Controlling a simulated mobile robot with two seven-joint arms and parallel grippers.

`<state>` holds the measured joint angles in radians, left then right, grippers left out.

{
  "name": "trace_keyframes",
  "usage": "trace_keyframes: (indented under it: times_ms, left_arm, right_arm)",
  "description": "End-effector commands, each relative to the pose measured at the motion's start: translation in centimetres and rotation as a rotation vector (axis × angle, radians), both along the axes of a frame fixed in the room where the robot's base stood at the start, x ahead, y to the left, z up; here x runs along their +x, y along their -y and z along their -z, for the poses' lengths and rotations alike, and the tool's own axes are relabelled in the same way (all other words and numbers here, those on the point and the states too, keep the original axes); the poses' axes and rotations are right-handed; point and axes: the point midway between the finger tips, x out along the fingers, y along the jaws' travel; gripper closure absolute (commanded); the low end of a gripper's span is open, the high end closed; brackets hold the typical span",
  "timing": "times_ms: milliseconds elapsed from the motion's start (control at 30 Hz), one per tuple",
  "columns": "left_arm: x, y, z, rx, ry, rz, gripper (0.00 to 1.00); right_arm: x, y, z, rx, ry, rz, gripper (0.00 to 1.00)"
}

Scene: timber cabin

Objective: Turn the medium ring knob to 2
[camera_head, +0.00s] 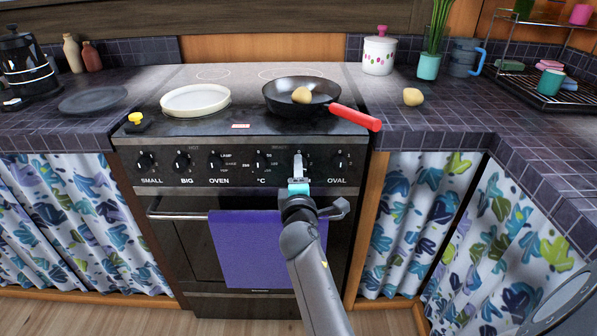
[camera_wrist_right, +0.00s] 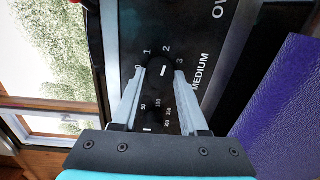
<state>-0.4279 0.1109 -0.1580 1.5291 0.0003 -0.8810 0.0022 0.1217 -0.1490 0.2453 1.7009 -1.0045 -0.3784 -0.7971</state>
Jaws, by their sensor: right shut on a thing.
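The medium ring knob (camera_wrist_right: 154,61) is a black knob on the stove's black control panel (camera_head: 245,168), with the word MEDIUM beside it in the right wrist view. The numbers 0, 1, 2 and 3 are printed around it. A short white mark shows between the fingertips, on the side of the 2; I cannot tell exactly where the knob points. My right gripper (camera_head: 298,167) is shut on this knob, one finger on each side; its fingers (camera_wrist_right: 154,78) also show in the wrist view. They hide part of the knob. My left gripper is not in view.
A black pan (camera_head: 283,88) with a red handle (camera_head: 355,117) jutting over the panel holds a potato-like thing. A white plate (camera_head: 195,98) sits left of it. A purple towel (camera_head: 250,245) hangs on the oven handle below the panel. Other knobs (camera_head: 213,161) flank this one.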

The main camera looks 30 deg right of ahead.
Motion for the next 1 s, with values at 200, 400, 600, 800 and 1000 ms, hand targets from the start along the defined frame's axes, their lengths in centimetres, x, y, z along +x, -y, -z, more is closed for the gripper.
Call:
trace_keyframes:
  times_ms: [200,400,600,800,1000]
  left_arm:
    - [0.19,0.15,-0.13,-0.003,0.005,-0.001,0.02]
    - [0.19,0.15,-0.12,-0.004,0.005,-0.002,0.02]
    - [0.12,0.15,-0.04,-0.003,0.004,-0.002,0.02]
    - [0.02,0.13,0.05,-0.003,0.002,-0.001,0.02]
    - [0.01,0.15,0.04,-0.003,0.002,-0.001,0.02]
  right_arm:
    - [0.04,0.01,-0.10,0.011,0.009,0.000,1.00]
    - [0.04,0.00,-0.11,0.010,0.008,0.000,1.00]
    - [0.04,0.00,-0.11,0.009,0.008,0.000,0.40]
    - [0.02,0.00,-0.06,0.009,0.007,0.000,0.27]
    - [0.01,0.03,-0.05,0.008,0.006,-0.001,0.27]
